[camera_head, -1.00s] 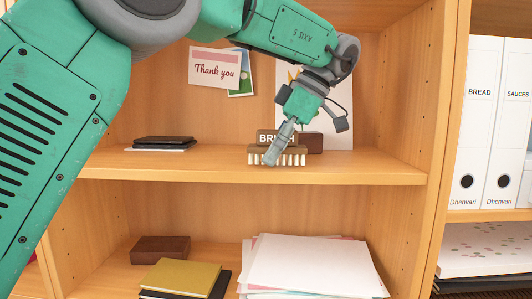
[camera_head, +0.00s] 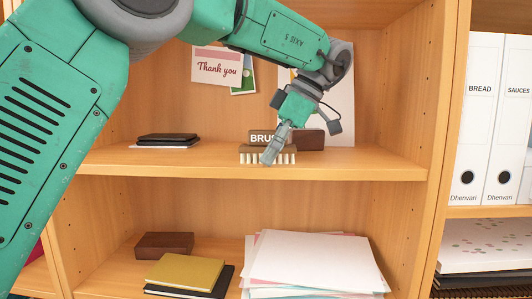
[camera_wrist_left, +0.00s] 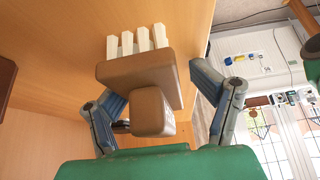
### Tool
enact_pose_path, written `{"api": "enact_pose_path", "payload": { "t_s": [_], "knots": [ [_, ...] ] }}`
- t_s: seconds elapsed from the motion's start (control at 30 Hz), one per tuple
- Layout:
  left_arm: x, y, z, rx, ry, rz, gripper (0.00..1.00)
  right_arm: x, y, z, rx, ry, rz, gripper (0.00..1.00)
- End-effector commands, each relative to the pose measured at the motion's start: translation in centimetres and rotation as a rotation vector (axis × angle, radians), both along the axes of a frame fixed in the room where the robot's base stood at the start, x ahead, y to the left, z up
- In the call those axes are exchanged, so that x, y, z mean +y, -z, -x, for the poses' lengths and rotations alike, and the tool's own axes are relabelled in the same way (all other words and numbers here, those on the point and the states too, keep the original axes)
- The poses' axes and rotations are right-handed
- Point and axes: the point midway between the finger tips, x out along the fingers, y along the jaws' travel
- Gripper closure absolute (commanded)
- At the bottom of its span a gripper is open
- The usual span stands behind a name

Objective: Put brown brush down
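The brown brush (camera_head: 251,149) stands upright on the middle shelf (camera_head: 350,166), with its pale bristles down and its lettered handle up. My left gripper (camera_head: 268,158) reaches down to it from the upper right, one finger covering part of its front. In the left wrist view, the brush (camera_wrist_left: 133,72) lies between my two left fingers (camera_wrist_left: 155,82). A narrow gap seems to show beside the right-hand finger, and the brush hides part of the other. I cannot tell whether they grip it. My right gripper is not in view.
A brown box (camera_head: 311,140) stands close behind the brush. Dark flat items (camera_head: 167,138) lie farther left on the shelf, with bare wood between. Below are papers (camera_head: 315,262), a yellow notebook (camera_head: 186,272) and another brown box (camera_head: 164,245). White binders (camera_head: 480,125) stand at the right.

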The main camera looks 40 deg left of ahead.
Motion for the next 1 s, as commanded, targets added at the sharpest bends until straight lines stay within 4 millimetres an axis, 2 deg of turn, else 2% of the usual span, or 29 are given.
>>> {"api": "enact_pose_path", "payload": {
  "t_s": [0.03,0.13,0.3,0.43,0.67,0.8,1.0],
  "knots": [
    [-0.4,0.6,-0.1,0.006,0.006,0.008,0.41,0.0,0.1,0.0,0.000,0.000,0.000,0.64],
    [-0.3,0.5,-0.1,0.004,0.005,0.007,0.41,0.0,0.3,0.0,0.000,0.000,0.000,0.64],
    [-0.4,-0.4,-0.2,-0.002,0.004,0.002,0.41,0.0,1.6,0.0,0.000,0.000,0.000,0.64],
    [-1.7,-4.0,-1.0,-0.004,0.005,0.007,0.41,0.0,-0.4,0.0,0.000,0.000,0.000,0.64],
    [-6.8,-3.7,-4.0,0.000,0.006,0.005,0.41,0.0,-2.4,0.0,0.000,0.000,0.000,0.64],
    [-9.6,-3.9,-5.7,-0.001,0.004,0.004,0.41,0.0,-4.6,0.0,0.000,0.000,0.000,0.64],
    [-11.0,-4.0,-6.5,-0.003,0.002,0.001,0.41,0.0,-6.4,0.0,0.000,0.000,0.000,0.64]
  ]
}}
